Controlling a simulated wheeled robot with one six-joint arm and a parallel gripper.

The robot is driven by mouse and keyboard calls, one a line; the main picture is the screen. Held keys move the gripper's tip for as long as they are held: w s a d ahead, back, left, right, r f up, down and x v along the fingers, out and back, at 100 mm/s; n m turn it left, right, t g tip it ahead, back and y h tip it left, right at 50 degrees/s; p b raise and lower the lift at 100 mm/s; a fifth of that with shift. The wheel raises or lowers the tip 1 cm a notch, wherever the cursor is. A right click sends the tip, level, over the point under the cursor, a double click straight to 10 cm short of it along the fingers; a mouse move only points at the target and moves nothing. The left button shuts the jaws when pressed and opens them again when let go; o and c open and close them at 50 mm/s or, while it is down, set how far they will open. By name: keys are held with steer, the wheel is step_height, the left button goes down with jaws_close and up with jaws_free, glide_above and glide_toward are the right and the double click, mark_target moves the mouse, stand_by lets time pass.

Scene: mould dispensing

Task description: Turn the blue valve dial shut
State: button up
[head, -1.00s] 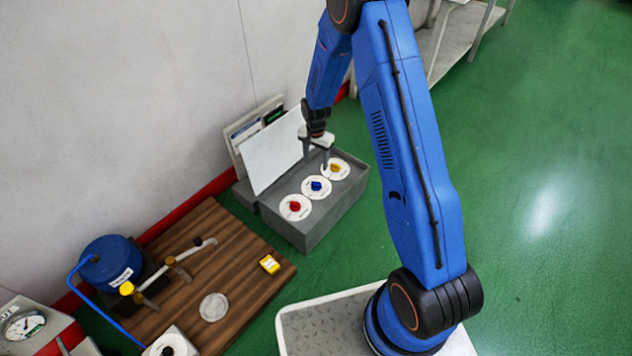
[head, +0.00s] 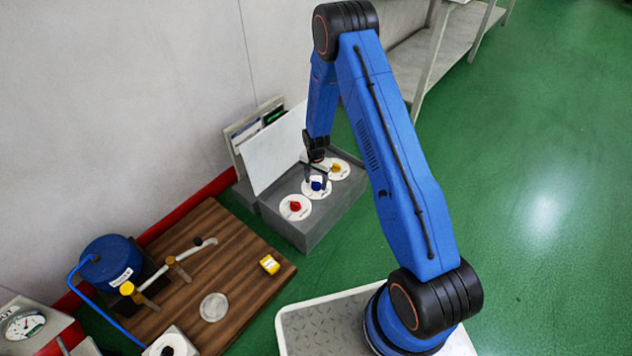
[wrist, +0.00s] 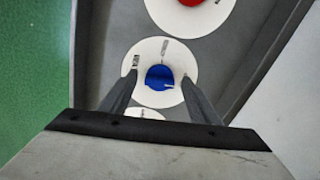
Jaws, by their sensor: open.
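The blue valve dial (head: 317,186) is a small blue knob on a white round plate, the middle one of three on a grey box (head: 318,220). My gripper (head: 317,181) is lowered over it, pointing down. In the wrist view the blue dial (wrist: 159,77) shows between the two fingers of my gripper (wrist: 159,86). The fingers are open, one on each side of the dial, with gaps between them and the knob. I cannot tell how far the fingertips are above the plate.
A red dial (head: 295,206) and a yellow dial (head: 336,167) sit on either side on the same box. A white raised lid (head: 279,152) stands behind them, by the wall. A wooden board (head: 225,250) with a pipe and a blue tank (head: 110,262) lies at left.

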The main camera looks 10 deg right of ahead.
steer(key=c, duration=1.1)
steer(key=shift+o, duration=0.2)
steer(key=shift+n, duration=0.3)
steer(key=n, duration=0.3)
steer(key=shift+s+n, duration=0.1)
steer(key=shift+n, duration=0.3)
steer(key=n, duration=0.4)
steer(key=shift+d, duration=0.15)
steer(key=n, duration=0.5)
steer(key=shift+d, duration=0.1)
steer(key=shift+n, duration=2.2)
